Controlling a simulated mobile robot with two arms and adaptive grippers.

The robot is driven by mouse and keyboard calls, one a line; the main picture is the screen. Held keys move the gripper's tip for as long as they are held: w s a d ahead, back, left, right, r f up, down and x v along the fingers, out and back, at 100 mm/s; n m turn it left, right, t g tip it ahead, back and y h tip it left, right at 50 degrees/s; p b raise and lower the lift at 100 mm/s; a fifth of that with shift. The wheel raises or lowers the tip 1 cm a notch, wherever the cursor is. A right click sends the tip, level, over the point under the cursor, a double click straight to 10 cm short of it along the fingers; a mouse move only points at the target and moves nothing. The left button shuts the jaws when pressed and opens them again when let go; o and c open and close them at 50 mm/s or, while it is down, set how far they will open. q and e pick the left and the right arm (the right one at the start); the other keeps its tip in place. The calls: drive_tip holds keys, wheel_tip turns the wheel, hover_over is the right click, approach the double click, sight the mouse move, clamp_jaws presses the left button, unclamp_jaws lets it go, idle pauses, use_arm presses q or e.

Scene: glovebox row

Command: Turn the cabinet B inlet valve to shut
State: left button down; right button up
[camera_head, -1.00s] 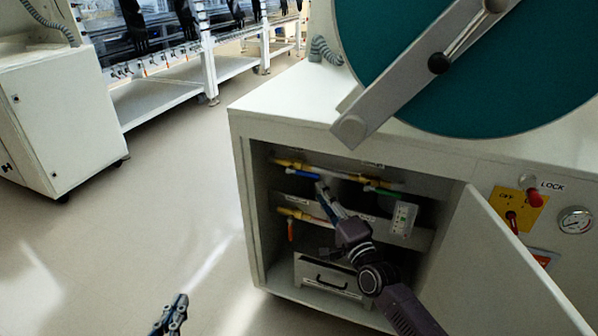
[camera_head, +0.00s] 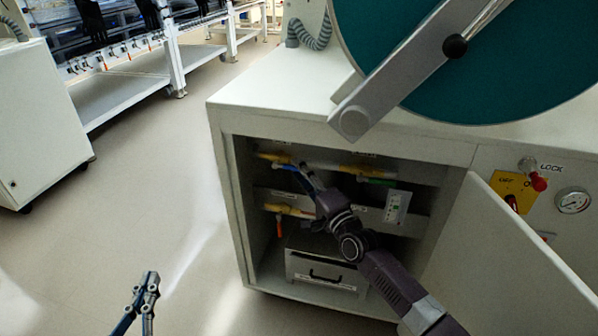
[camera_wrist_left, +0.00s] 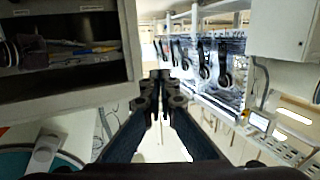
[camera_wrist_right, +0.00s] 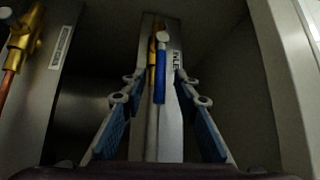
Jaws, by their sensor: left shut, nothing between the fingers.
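The inlet valve has a blue lever handle (camera_head: 289,167) on a yellow brass body (camera_head: 270,157), at the upper left inside the open cabinet. The lever lies roughly along its pipe. In the right wrist view the blue handle (camera_wrist_right: 160,88) stands between my fingers, beside a partly hidden label starting "INLE" (camera_wrist_right: 175,64). My right gripper (camera_head: 308,177) is open around or just short of the handle; I cannot tell how deep it reaches. I see no finger touching it. My left gripper (camera_head: 148,280) is shut and empty, outside the cabinet over the floor.
The open door (camera_head: 510,255) stands at right. A large teal disc hatch (camera_head: 470,70) is above.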

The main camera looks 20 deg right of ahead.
clamp_jaws()
idle(0.3)
